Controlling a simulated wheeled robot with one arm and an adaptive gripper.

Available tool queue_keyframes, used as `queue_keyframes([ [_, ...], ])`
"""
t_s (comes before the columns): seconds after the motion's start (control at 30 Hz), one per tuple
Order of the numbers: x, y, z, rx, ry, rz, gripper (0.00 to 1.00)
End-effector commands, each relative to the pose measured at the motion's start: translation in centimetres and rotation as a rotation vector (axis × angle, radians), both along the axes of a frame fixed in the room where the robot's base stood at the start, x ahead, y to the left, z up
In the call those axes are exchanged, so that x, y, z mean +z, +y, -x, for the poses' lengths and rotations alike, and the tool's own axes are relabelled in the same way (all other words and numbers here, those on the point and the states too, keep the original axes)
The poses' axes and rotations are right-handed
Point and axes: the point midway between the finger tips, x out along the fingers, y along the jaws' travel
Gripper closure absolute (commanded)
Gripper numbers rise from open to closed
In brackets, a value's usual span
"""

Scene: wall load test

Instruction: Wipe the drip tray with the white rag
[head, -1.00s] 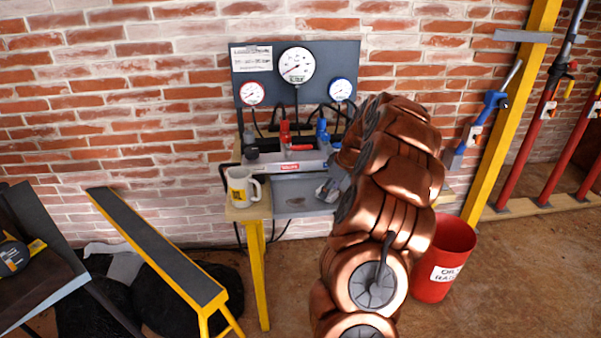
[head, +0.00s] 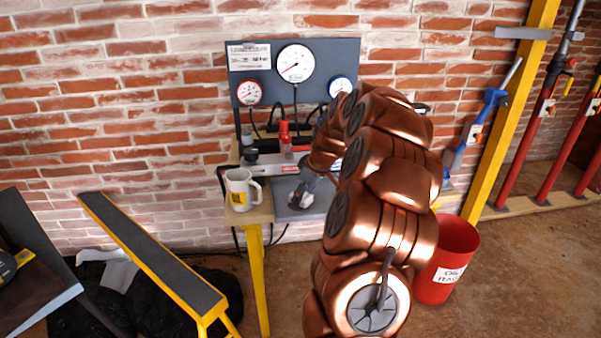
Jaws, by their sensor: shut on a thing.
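The grey drip tray (head: 284,213) lies on the wooden bench in front of the pump unit, partly behind my arm. My gripper (head: 298,198) is low over the tray's middle, pointing down and left. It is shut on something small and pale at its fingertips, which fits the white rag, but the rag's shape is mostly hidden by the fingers. I cannot tell whether it touches the tray surface.
A white mug (head: 240,189) stands on the bench just left of the tray. Behind are a red bottle (head: 285,135) and a gauge board (head: 258,70). A red rag bin (head: 446,262) stands right of my arm. A yellow-legged ramp (head: 150,255) is at left.

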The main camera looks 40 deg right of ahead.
Motion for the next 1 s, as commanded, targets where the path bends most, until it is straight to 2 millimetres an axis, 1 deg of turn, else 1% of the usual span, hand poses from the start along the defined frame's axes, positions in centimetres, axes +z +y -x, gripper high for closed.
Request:
queue_keyframes([
  [0.07, -0.1, 0.7, -0.1, 0.004, 0.001, -0.001, 0.82],
  [0.13, 0.5, 0.6, -0.1, 0.002, 0.000, 0.000, 0.82],
  [0.2, 2.3, 0.5, -0.1, 0.000, -0.003, 0.003, 0.82],
  [0.37, 3.7, 0.2, 0.0, -0.005, -0.004, 0.004, 0.82],
  [0.8, 7.6, 0.7, -0.2, 0.003, -0.002, 0.002, 0.82],
  [1.0, 8.2, 0.8, -0.2, 0.005, -0.001, 0.001, 0.82],
])
